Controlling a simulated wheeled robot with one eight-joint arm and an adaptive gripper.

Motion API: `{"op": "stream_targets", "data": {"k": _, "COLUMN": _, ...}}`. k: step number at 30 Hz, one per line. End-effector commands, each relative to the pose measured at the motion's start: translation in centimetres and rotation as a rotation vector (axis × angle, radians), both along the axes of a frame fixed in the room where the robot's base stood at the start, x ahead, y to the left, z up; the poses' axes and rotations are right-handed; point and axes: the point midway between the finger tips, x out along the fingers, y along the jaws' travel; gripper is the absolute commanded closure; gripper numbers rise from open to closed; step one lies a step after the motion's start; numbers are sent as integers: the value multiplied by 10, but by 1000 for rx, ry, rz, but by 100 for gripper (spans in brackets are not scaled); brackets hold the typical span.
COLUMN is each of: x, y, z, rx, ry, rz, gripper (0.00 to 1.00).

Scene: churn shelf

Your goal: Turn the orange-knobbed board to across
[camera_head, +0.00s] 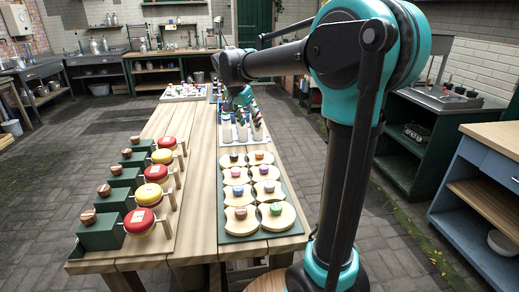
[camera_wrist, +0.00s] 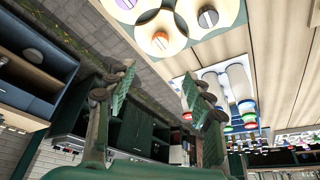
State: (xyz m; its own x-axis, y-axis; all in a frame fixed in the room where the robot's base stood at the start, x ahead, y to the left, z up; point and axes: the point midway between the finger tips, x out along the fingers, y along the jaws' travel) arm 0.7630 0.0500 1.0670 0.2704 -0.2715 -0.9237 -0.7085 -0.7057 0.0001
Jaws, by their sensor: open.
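The orange-knobbed board (camera_head: 268,160) is a round pale wooden disc in the far right of the green tray (camera_head: 221,221).
Other discs with black, purple, brown and green knobs (camera_head: 276,209) crowd the tray. White cylinders (camera_head: 257,130) stand just behind it. A bare wooden strip (camera_head: 200,200) runs between.

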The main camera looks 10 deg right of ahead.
Motion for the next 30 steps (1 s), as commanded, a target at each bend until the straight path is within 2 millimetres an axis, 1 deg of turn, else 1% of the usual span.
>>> {"op": "stream_targets", "data": {"k": 18, "x": 32, "y": -33, "z": -111, "rx": 0, "ry": 0, "rz": 1, "gripper": 47}}
{"op": "stream_targets", "data": {"k": 24, "x": 40, "y": -40, "z": -136, "rx": 1, "ry": 1, "rz": 0, "gripper": 47}}
{"op": "stream_targets", "data": {"k": 30, "x": 42, "y": -43, "z": -147, "rx": 1, "ry": 1, "rz": 2, "gripper": 47}}
